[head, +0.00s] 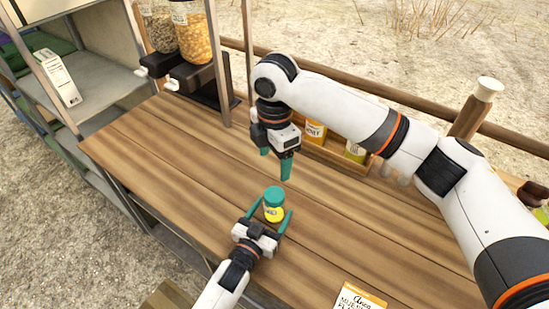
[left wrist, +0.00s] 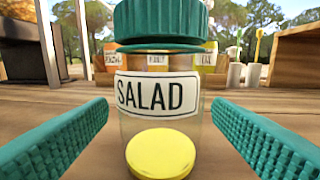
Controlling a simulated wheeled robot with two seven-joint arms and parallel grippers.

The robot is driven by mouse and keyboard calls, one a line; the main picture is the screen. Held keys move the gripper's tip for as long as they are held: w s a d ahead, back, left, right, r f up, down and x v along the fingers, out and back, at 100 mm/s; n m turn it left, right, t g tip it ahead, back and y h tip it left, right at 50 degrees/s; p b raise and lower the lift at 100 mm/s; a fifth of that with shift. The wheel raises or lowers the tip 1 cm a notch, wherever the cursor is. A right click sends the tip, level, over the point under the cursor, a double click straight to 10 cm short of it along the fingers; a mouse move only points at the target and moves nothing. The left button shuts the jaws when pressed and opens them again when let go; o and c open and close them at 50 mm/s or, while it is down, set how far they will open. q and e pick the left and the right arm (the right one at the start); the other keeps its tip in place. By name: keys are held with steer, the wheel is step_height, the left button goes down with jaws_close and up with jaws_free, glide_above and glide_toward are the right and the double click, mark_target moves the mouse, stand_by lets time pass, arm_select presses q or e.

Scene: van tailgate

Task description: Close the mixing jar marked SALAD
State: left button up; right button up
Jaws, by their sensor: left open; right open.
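The SALAD jar (head: 273,212) stands upright on the wooden table. It is clear with a white SALAD label, and something yellow lies at its bottom in the left wrist view (left wrist: 160,125). A teal ribbed lid (head: 274,192) sits on top; its upper edge is cut off in the left wrist view (left wrist: 160,18). A narrow teal rim shows just under the lid; I cannot tell how tight it is. My left gripper (head: 269,214) is open, its teal fingers on either side of the jar, apart from it. My right gripper (head: 275,166) is open and empty, pointing down above and behind the jar.
A wooden rack of labelled jars (head: 345,154) stands at the table's back edge, partly behind my right arm. Two dispensers (head: 196,38) stand at the back left. A printed card (head: 358,299) lies at the front right. The table around the jar is clear.

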arm_select(q)
steer(key=b+v, duration=0.1)
steer(key=v, duration=0.9)
